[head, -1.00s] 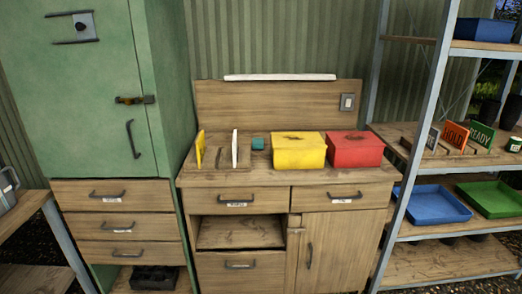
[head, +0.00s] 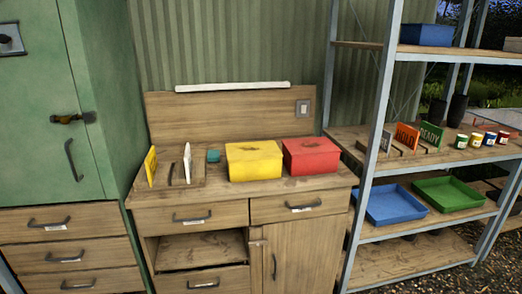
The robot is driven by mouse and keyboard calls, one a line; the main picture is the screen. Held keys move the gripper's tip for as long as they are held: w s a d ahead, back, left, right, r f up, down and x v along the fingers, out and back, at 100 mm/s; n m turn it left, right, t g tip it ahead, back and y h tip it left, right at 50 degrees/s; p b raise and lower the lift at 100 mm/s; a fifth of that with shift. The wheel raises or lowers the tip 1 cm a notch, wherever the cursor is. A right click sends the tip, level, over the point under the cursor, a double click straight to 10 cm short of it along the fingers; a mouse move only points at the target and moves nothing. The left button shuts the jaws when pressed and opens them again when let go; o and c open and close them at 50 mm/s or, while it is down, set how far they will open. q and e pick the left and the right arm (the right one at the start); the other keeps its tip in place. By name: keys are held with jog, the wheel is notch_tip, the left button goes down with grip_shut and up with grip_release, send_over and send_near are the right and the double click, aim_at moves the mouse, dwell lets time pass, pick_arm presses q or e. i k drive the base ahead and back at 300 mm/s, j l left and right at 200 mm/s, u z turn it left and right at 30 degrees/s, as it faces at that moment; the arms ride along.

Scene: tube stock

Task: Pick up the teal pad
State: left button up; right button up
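The teal pad (head: 214,156) is a small teal block on the wooden workbench top (head: 240,192). It lies toward the back, between a white upright panel (head: 187,163) on its left and a yellow lidded box (head: 254,160) on its right. Nothing covers it from this view. Neither of my grippers shows in the head view.
A red lidded box (head: 311,156) stands right of the yellow one. A yellow upright panel (head: 150,166) is at the bench's left. A green cabinet (head: 98,110) is at left. A metal shelf at right holds a blue tray (head: 393,204) and a green tray (head: 447,194).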

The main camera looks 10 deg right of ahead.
aim_at(213, 156)
jog(key=i+l+z, duration=0.15)
jog(key=i, duration=0.5)
jog(key=i+l+z, duration=0.2)
jog(key=i, duration=0.5)
